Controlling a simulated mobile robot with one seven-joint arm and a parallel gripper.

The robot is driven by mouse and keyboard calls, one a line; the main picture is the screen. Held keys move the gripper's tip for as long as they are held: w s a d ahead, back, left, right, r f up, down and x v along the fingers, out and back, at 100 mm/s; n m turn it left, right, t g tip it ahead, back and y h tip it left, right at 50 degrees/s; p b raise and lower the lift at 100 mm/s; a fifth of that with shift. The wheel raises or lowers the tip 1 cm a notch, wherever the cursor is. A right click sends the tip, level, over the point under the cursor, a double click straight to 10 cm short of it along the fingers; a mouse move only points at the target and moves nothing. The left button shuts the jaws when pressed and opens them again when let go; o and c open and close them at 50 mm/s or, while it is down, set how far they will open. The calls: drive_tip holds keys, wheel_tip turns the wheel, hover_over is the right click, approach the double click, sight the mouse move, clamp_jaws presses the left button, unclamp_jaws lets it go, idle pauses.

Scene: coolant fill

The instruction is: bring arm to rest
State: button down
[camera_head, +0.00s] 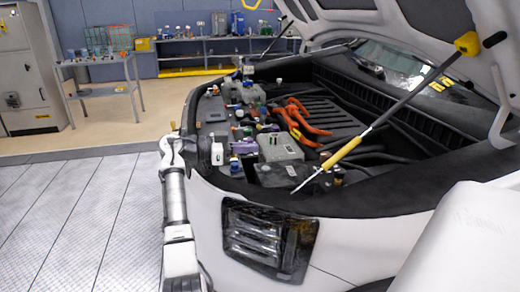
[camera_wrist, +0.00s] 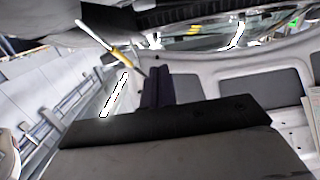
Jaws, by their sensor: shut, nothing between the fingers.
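My gripper (camera_wrist: 157,73) shows in the wrist view as two dark fingers side by side, shut and empty, above its black body. A yellow and grey strut (camera_wrist: 110,45) appears beyond them at the upper left, and I see no contact with it. In the head view, a grey and white arm stands upright at the front left corner of the white car (camera_head: 210,225). I cannot make out my gripper's fingers there. The open engine bay (camera_head: 320,110) lies to the right of that arm.
The raised hood (camera_head: 345,15) hangs over the bay, with a yellow-sleeved strut (camera_head: 350,145) slanting across it. Bottles and caps, including a white bottle (camera_head: 217,153), line the bay's left side. A small table (camera_head: 100,90) and a shelf bench (camera_head: 215,50) stand behind. The floor at left is clear.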

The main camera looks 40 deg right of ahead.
drive_tip(key=a, duration=0.1)
drive_tip(key=w+a+f, duration=0.1)
drive_tip(key=a, duration=0.1)
drive_tip(key=w+a+b, duration=0.1)
drive_tip(key=shift+w+a+f, duration=0.15)
drive_tip(key=shift+w+a, duration=0.05)
